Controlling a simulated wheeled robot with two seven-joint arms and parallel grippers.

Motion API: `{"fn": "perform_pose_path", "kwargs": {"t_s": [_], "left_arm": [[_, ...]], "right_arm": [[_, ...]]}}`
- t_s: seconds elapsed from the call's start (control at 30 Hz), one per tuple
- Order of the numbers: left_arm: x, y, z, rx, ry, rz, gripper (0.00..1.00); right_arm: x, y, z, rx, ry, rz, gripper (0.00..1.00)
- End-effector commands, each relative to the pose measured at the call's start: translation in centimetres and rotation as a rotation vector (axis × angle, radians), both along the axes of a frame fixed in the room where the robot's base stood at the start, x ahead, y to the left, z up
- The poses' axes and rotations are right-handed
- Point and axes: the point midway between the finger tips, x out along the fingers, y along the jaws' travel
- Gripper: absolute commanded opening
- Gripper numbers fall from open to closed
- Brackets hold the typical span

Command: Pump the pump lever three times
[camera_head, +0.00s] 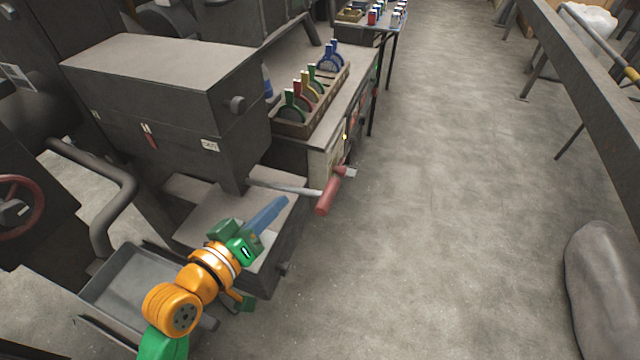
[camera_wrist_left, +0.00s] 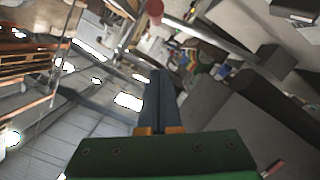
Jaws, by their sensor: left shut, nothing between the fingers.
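The pump lever is a grey metal rod (camera_head: 285,188) with a red handle (camera_head: 328,195), sticking out to the right from the dark machine in the head view. In the left wrist view the red handle (camera_wrist_left: 155,10) shows at the top edge, beyond my fingertips. My left gripper (camera_head: 280,204) has blue fingers, which are shut with nothing between them. It is below and left of the red handle in the head view and appears apart from the lever. The closed fingers also show in the left wrist view (camera_wrist_left: 155,76). My right gripper is not in view.
The dark machine (camera_head: 160,90) stands at left, with a grey tray (camera_head: 135,285) below. A bench behind the lever holds a box (camera_head: 295,128) of coloured, ring-shaped items. A red wheel (camera_head: 18,208) is at far left. The floor (camera_head: 450,200) right of the lever is clear.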

Motion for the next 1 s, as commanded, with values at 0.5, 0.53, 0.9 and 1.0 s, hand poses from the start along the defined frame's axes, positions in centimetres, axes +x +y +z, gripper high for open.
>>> {"fn": "perform_pose_path", "kwargs": {"t_s": [0.5, 0.53, 0.9, 1.0], "left_arm": [[6.0, -2.9, -1.2, -0.003, 0.0, 0.0, 0.0], [6.5, -3.3, -1.3, -0.002, 0.0, 0.0, 0.0], [8.2, -6.3, -4.8, 0.0, 0.003, -0.001, 0.0], [8.1, -6.5, -5.2, 0.001, 0.002, 0.0, 0.0]], "right_arm": [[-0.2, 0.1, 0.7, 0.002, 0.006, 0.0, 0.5], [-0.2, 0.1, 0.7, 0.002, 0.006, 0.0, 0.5], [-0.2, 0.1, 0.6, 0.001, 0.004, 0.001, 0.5], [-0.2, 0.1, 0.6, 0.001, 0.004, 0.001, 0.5]]}}
